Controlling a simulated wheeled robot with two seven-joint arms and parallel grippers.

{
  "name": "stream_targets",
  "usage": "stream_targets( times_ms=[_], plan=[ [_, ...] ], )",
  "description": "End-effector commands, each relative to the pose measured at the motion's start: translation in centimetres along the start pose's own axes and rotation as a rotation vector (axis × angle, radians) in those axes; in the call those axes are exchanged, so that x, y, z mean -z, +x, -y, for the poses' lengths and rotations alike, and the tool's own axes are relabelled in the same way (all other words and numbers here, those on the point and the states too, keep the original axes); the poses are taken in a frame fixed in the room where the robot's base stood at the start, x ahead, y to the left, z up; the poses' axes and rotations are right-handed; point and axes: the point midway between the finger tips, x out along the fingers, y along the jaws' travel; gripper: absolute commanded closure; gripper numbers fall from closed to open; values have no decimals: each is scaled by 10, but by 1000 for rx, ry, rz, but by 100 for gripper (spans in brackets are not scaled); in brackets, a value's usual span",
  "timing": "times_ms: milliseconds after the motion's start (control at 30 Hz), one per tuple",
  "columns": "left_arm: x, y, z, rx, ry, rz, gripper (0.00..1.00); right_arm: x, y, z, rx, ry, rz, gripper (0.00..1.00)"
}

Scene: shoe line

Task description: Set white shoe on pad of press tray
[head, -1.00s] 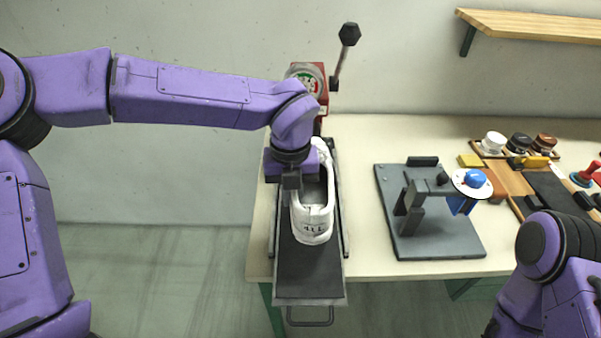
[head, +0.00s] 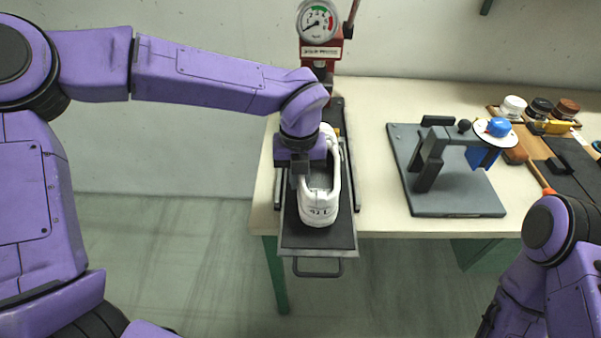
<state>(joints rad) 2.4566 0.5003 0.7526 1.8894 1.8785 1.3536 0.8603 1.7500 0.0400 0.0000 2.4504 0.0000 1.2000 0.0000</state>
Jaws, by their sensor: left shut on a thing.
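The gripper hides part of that wall. I cannot tell whether the sole touches the pad. The tray is pulled out past the table's front edge, its handle (head: 318,270) hanging in front. My right arm shows at the lower right, but its gripper is not in view.
The red press with its gauge (head: 318,22) stands behind the tray. To the right is a grey stand (head: 445,170) with a blue-topped disc. Jars (head: 513,107) and tools lie at the far right. Table between tray and stand is clear.

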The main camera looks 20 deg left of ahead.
Motion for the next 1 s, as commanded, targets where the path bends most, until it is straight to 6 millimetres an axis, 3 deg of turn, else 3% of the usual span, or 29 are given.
stream_targets(
  times_ms=[900,933,1000],
  plan=[
    [0,16,0,-1,1,-2,100,-4,10,1,0,0,0,57],
    [1,16,0,-1,0,-2,82,-4,10,1,0,0,0,57],
    [1,15,0,-1,0,-2,60,-4,9,1,0,0,0,57]
  ],
)
